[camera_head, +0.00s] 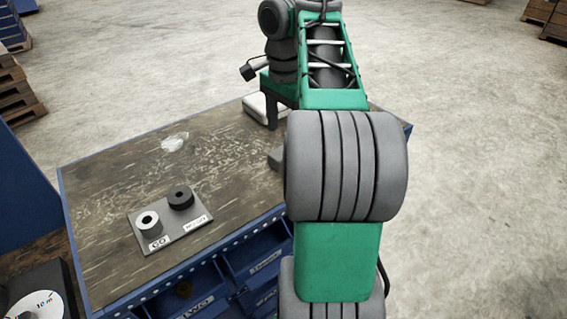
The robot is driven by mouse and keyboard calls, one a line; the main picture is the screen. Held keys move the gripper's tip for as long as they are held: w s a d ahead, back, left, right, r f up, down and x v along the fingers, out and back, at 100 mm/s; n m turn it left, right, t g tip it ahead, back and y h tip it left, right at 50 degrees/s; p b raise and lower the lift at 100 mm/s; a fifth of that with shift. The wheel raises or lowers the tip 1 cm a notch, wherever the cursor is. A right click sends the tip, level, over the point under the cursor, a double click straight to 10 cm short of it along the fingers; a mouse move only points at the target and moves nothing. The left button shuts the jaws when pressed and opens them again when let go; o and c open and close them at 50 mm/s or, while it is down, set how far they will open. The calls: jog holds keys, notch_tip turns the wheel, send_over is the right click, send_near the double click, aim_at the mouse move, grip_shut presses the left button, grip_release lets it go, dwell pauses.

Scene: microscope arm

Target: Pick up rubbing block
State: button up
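A pale, block-like thing (257,108) lies at the far edge of the workbench, partly hidden behind my gripper; it may be the rubbing block, but I cannot tell for sure. My gripper (272,122) points down over the far side of the bench, right beside the pale thing. One dark finger shows; the rest is hidden, so I cannot tell whether it is open or shut, or whether it touches the thing.
A grey plate (184,237) with a light ring (149,224) and a black ring (181,197) sits on the wooden workbench (110,205). A whitish patch (175,142) lies farther back. Labelled blue drawers (262,262) are in front. My arm hides the bench's right side.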

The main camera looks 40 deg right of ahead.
aim_at(283, 152)
jog(key=f+b, duration=0.5)
jog(key=f, duration=0.2)
jog(key=shift+s+a+f+b, duration=0.1)
jog(key=shift+a+f+b, duration=0.1)
jog(key=shift+b, duration=0.2)
jog(key=shift+r, duration=0.1)
jog(key=shift+c, duration=0.6)
grip_shut()
